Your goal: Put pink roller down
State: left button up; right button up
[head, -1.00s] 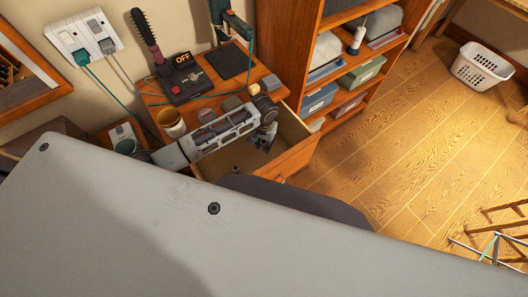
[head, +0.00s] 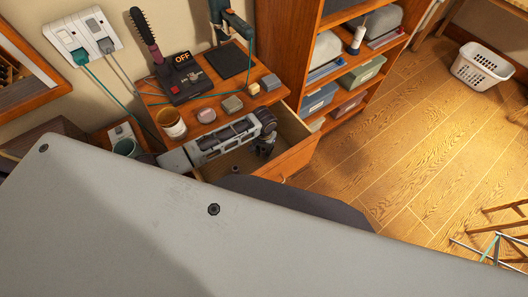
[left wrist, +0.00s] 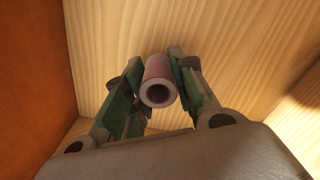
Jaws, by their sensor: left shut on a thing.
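In the left wrist view, a small hollow pink roller (left wrist: 158,72) sits between the fingers of my left gripper (left wrist: 160,68), its open end facing the camera. The gripper is shut on it. In the head view my left gripper (head: 264,146) points down into the open drawer (head: 293,128) of the wooden dresser. The roller does not show clearly there. Pale wood surfaces of the drawer lie behind the roller in the wrist view. I cannot tell whether the roller touches them. My right gripper is not in view.
On the dresser top stand a cup (head: 171,124), a hot tool on a dark stand (head: 180,80) and several small blocks. A small dark object (head: 235,169) lies in the drawer. Shelves (head: 350,60) with boxes stand to the right. Drawer walls bound the gripper.

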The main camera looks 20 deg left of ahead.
pick_arm(q)
jog(key=shift+f, duration=0.6)
jog(key=shift+f, duration=0.15)
jog(key=o, duration=1)
notch_tip(320, 180, up, 12)
jog(key=shift+p, duration=0.45)
